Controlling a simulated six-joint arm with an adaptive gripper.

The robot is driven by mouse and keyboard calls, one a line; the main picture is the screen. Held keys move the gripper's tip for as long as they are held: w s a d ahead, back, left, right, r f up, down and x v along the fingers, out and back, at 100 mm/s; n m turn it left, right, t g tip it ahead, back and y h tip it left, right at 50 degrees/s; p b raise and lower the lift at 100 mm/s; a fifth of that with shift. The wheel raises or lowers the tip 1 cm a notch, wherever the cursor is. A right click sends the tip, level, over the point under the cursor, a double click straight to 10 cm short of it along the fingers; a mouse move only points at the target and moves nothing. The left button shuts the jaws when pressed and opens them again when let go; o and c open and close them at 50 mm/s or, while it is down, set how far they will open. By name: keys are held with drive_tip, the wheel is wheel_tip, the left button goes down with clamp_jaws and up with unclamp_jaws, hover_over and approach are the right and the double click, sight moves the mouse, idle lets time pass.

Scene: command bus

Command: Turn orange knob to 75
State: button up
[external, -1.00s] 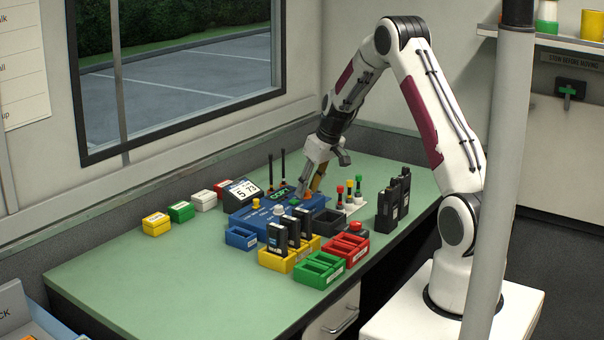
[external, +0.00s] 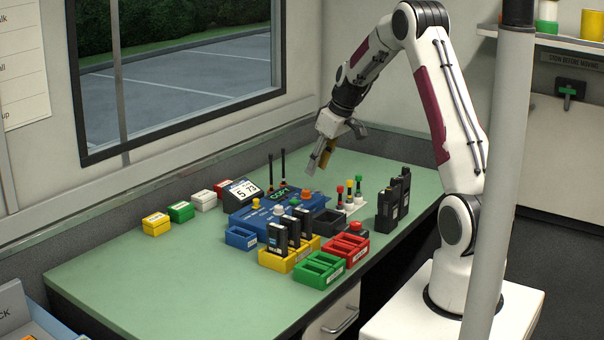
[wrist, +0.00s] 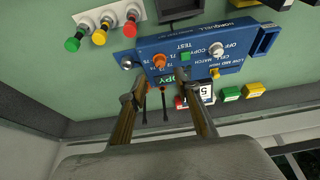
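The orange knob (external: 306,194) stands on the right part of the blue console (external: 247,222). In the wrist view the orange knob (wrist: 159,60) shows just beyond my fingertips, with small numbers around it too small to read surely. My gripper (external: 318,164) hangs tilted above the console, apart from the knob. In the wrist view my gripper (wrist: 160,79) has its two fingers spread with nothing between them. The green screen (external: 281,192) on the console is partly hidden by a finger in the wrist view. A display (external: 242,191) beside the console reads 5 and 73.
A white knob (external: 279,210) and a green button (wrist: 185,56) share the console. Two black antennas (external: 283,164) rise behind it. Coloured knobs on a white plate (external: 350,205), black radios (external: 394,206) and coloured trays (external: 321,270) stand close by. The front-left of the table is clear.

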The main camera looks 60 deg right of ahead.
sight(274, 211)
drive_tip(key=w+a+f+n+g+h, duration=0.1)
drive_tip(key=a+f+n, duration=0.1)
drive_tip(key=a+n, duration=0.2)
drive_tip(key=w+a+f+n+g+h, duration=0.2)
drive_tip(key=a+n, duration=0.2)
drive_tip(key=n, duration=0.3)
drive_tip(key=w+a+f+n+g+h, duration=0.1)
drive_tip(key=a+f+n, duration=0.1)
drive_tip(key=a+n, duration=0.2)
drive_tip(key=shift+w+a+f+n+g, duration=0.15)
drive_tip(key=shift+n+g, duration=0.25)
drive_tip(key=shift+n, duration=0.8)
drive_tip(key=shift+w+a+f, duration=0.1)
drive_tip(key=shift+w+a, duration=0.05)
drive_tip(key=shift+a, duration=0.5)
